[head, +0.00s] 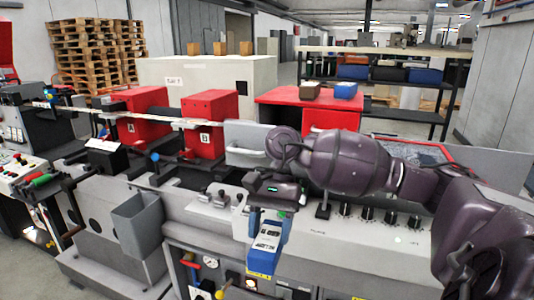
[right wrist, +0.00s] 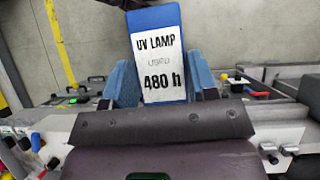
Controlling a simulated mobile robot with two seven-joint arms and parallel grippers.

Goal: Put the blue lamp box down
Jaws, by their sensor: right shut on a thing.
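The blue lamp box (head: 264,262) is in my right gripper (head: 270,228), at the middle bottom of the head view. Its white label faces up. In the right wrist view the blue lamp box (right wrist: 158,15) sits between the blue fingers of my right gripper (right wrist: 160,88), and the label reads "UV LAMP USED 480 h". The box appears held in front of the grey machine's (head: 225,235) front edge, with floor visible beyond it in the wrist view. I cannot tell whether its far end touches anything. My left gripper is not in view.
A knob panel (head: 385,235) lies right of my gripper. A grey bin (head: 137,222) hangs at the left on the machine's front. Behind stands a red cabinet (head: 285,97) with a brown box (head: 310,91) and another blue box (head: 345,91) on top. Two red units (head: 209,125) stand left.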

